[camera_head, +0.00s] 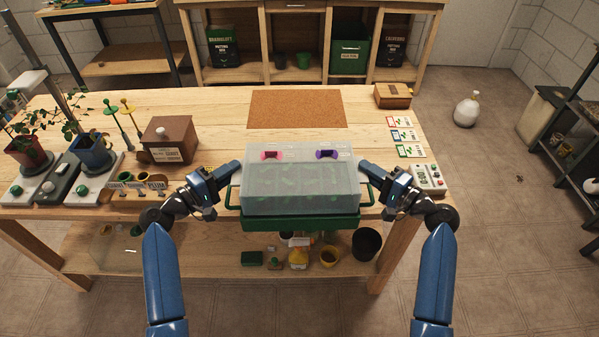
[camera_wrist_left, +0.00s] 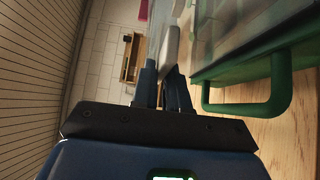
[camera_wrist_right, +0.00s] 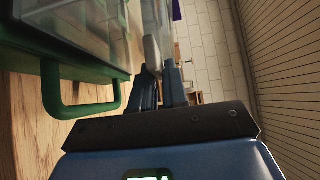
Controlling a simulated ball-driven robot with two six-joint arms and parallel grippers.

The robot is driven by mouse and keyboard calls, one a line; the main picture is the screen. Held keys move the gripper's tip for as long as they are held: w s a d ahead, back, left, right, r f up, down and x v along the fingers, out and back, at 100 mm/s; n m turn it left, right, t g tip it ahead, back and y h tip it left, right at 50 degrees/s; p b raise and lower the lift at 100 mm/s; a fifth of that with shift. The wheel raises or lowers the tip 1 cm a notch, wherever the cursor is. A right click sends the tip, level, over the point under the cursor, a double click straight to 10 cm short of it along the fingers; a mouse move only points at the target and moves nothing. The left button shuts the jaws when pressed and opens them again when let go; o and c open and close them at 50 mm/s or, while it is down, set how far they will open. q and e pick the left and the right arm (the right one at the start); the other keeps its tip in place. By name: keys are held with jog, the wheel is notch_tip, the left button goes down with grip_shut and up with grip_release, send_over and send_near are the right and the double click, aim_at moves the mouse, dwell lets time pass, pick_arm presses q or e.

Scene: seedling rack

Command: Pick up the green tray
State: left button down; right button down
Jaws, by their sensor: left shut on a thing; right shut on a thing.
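The green tray (camera_head: 300,224) sits at the table's front edge with a looped green handle at each end. My left gripper (camera_head: 232,170) is shut on a pale tab (camera_wrist_left: 170,46) at the lid's left side. My right gripper (camera_head: 368,170) is shut on the matching pale tab (camera_wrist_right: 152,52) at the right. The left tray handle (camera_wrist_left: 275,90) and right tray handle (camera_wrist_right: 80,100) are beside the fingers, not between them. Blurred green shapes show through the lid.
A pink knob (camera_head: 270,155) and a purple knob (camera_head: 326,154) are on the lid's top. A cork mat (camera_head: 297,108) lies behind, clear. A brown box (camera_head: 170,139) and potted plants (camera_head: 28,158) stand left; a white timer (camera_head: 428,178) and cards (camera_head: 403,136) lie right.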

pick_arm(q)
jog(key=shift+r, duration=0.1)
pick_arm(e)
jog(key=shift+r, duration=0.1)
